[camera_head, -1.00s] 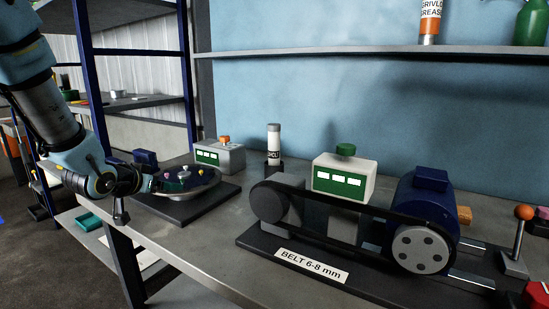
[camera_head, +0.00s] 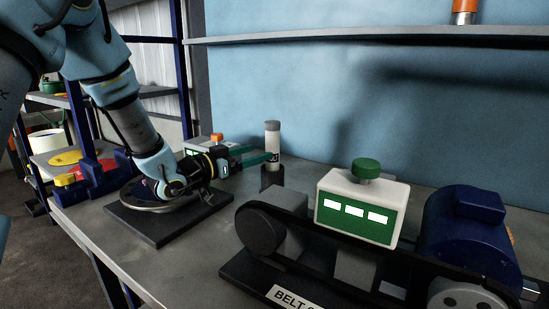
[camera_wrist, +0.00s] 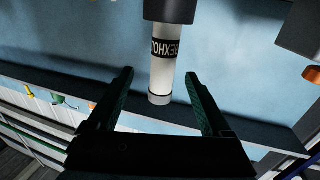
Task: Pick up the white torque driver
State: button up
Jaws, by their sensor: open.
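The white torque driver (camera_head: 272,138) stands upright with a grey cap, held at its lower end by a dark cylindrical holder (camera_head: 271,178) on the bench. In the wrist view the driver (camera_wrist: 161,72) appears upside down, with a black lettered band, and the dark holder (camera_wrist: 170,9) is at the top edge. My gripper (camera_head: 272,157) is open, with its green-lined fingers reaching the driver from the left. In the wrist view the fingertips of my gripper (camera_wrist: 159,74) lie on either side of the driver, with gaps visible on both sides. Exact depth is hard to tell.
A white and green box with a green knob (camera_head: 362,200) stands right of the driver, behind a belt drive with a blue motor (camera_head: 465,225). A shelf (camera_head: 370,35) runs above.

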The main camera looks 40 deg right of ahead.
aim_at(269, 148)
jog(key=d+p, duration=0.1)
jog(key=d, duration=0.3)
jog(key=shift+d+r, duration=0.1)
jog(key=shift+d, duration=0.05)
jog(key=d+p, duration=0.1)
jog(key=d, duration=0.1)
jog(key=d+p, duration=0.1)
jog(key=d, duration=0.1)
jog(key=d+p, duration=0.1)
jog(key=d, duration=0.1)
jog(key=shift+w, duration=0.25)
grip_shut()
jog(key=shift+d, duration=0.1)
